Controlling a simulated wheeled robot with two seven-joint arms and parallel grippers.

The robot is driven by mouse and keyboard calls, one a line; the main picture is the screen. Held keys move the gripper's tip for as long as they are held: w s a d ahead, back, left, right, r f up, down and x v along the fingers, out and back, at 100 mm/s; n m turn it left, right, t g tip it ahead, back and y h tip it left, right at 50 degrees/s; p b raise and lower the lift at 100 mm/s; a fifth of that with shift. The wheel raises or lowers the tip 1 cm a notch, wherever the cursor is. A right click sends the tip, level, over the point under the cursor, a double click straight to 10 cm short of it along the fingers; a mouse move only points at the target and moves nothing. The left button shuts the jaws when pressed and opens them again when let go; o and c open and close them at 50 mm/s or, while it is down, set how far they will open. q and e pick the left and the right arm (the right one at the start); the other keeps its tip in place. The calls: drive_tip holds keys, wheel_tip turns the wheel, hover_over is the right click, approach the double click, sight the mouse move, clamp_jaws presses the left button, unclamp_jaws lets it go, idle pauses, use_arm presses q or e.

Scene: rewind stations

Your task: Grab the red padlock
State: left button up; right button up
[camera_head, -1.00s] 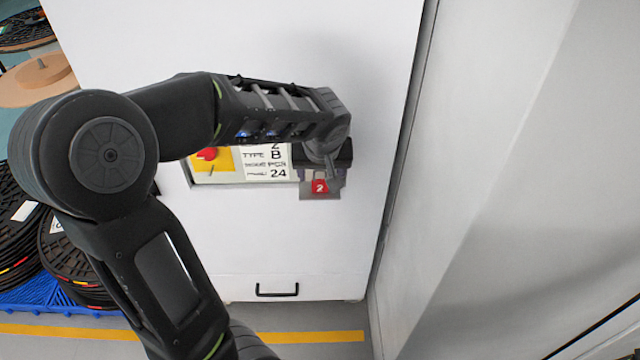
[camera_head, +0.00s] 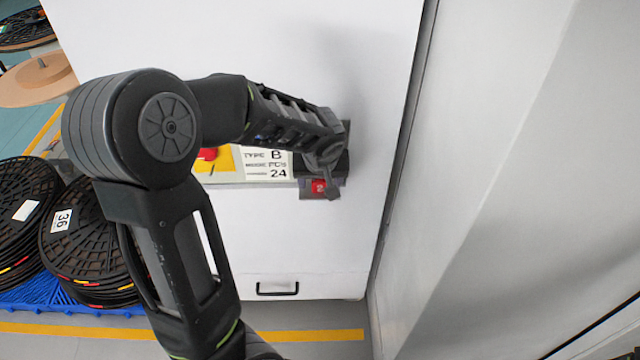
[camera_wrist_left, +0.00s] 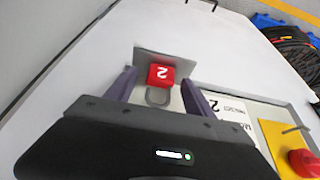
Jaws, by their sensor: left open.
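The red padlock (camera_head: 318,187) sits at a small grey plate (camera_head: 336,191) on the white cabinet front, partly hidden by my left gripper (camera_head: 332,190). In the left wrist view the padlock (camera_wrist_left: 161,75) shows a white 2 and a grey shackle, in front of the grey plate. My left gripper (camera_wrist_left: 158,92) is open in that view, with one finger on each side of the padlock and gaps between. I cannot tell how far the fingertips are from the plate. My right gripper is not in view.
A yellow panel with a red knob (camera_head: 208,154) and a white label (camera_head: 265,163) are left of the padlock. A black handle (camera_head: 277,289) is lower on the cabinet. Black reels (camera_head: 85,240) stand on a blue pallet at left. A grey wall (camera_head: 490,180) closes the right.

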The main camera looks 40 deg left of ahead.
use_arm(q)
clamp_jaws()
idle(0.6)
